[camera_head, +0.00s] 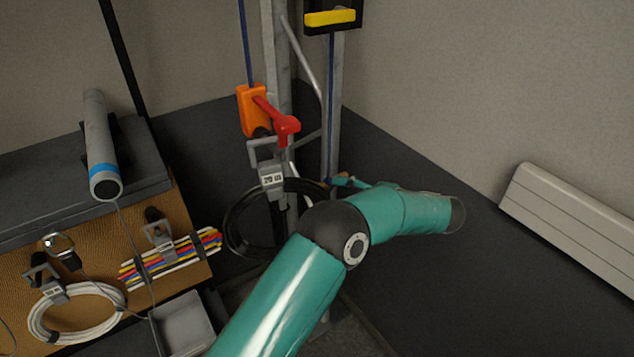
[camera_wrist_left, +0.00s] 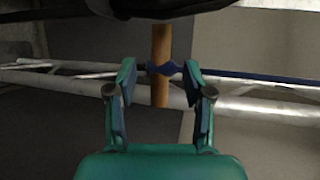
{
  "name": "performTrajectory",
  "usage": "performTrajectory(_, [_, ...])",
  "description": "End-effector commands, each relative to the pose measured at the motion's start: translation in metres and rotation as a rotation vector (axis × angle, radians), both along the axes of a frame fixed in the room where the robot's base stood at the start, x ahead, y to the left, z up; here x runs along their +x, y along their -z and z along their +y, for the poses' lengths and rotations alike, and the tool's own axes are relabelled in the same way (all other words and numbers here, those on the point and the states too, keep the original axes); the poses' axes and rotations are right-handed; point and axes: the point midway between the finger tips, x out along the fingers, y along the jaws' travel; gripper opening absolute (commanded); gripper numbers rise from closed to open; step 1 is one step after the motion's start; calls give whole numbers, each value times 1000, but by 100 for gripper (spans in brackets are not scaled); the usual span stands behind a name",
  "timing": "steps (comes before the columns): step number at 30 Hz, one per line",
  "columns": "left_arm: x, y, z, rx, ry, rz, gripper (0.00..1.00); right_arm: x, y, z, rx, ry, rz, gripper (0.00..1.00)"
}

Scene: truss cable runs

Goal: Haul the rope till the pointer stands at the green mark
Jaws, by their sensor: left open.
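The blue rope (camera_head: 330,110) hangs down the truss front from a black-framed yellow block (camera_head: 330,17). Another blue rope length (camera_head: 245,45) runs down into an orange clutch (camera_head: 252,110) with a red lever (camera_head: 275,115) sticking out right and down. A wooden bar (camera_wrist_left: 160,45) is tied across the rope, which also shows in the left wrist view (camera_wrist_left: 240,79). My left gripper (camera_wrist_left: 160,78) is open, with fingers on both sides of the bar's knot. It also shows small in the head view (camera_head: 346,182), partly hidden by my arm. I cannot make out a pointer or green mark.
The grey truss (camera_head: 275,40) stands behind the ropes, with a black cable coil (camera_head: 240,225) on a bracket. A white heater (camera_head: 570,215) lines the right wall.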

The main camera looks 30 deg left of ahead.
Motion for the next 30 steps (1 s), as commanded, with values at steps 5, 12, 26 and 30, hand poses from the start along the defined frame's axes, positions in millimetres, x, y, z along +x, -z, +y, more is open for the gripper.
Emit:
performTrajectory(5, [-1,5,36,0,-3,1,51,0,-14,0,0,0,0,42])
performTrajectory(12, [-1,14,63,0,0,-1,51,0,-22,0,0,0,0,42])
performTrajectory(26, [0,17,67,0,3,-2,40,0,-22,0,0,0,0,42])
performTrajectory(30, [0,17,66,0,3,-1,16,0,-22,0,0,0,0,42])
